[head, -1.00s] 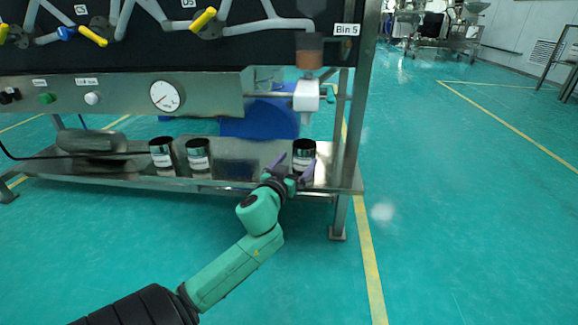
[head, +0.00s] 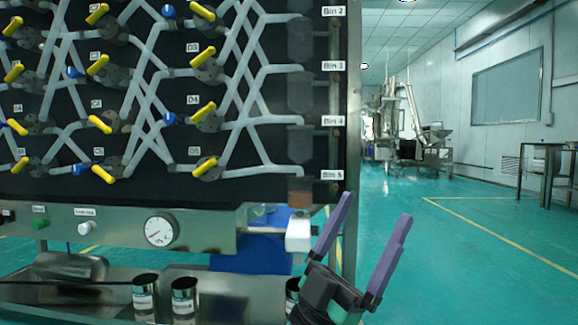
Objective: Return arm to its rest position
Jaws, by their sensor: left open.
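My left gripper (head: 364,245) is raised at the lower right of the machine in the head view. Its two purple fingers point up and are spread wide, with nothing between them. One dark container (head: 292,294) stands on the lower shelf just left of my gripper, partly hidden behind it. The gripper appears apart from it. The rest of the left arm is below the frame. My right gripper does not show.
The sieve machine (head: 160,190) has a black panel with tubes and yellow-handled valves. Two more containers (head: 146,297) (head: 185,300) stand on its shelf. A gauge (head: 159,231) is on the front. Open green floor (head: 440,270) lies to the right.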

